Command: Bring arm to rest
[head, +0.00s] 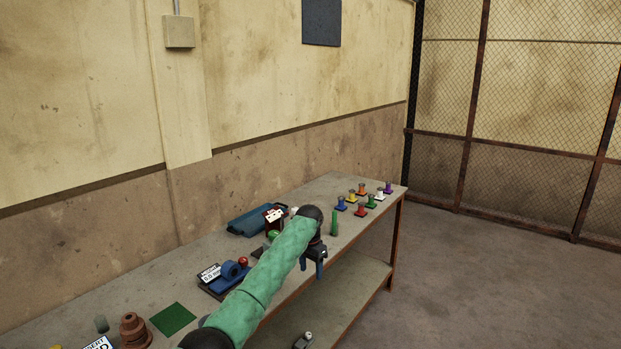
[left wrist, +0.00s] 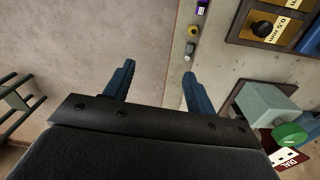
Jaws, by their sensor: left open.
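My left arm, in a green sleeve, reaches from the bottom of the head view out over the workbench (head: 345,190). My left gripper (head: 316,266) is near the bench's front edge, pointing down. In the left wrist view its two blue fingers (left wrist: 158,85) are spread apart with nothing between them. Bare floor and the bench edge show beyond the fingers. My right gripper is not seen in either view.
Several coloured spools (head: 361,210) stand at the bench's far end. A blue tape device (head: 232,271), a green mat (head: 173,319) and a brown stacked part (head: 134,330) lie nearer. A lower shelf (head: 340,290) runs underneath. Floor to the right is clear, up to a mesh fence (head: 540,110).

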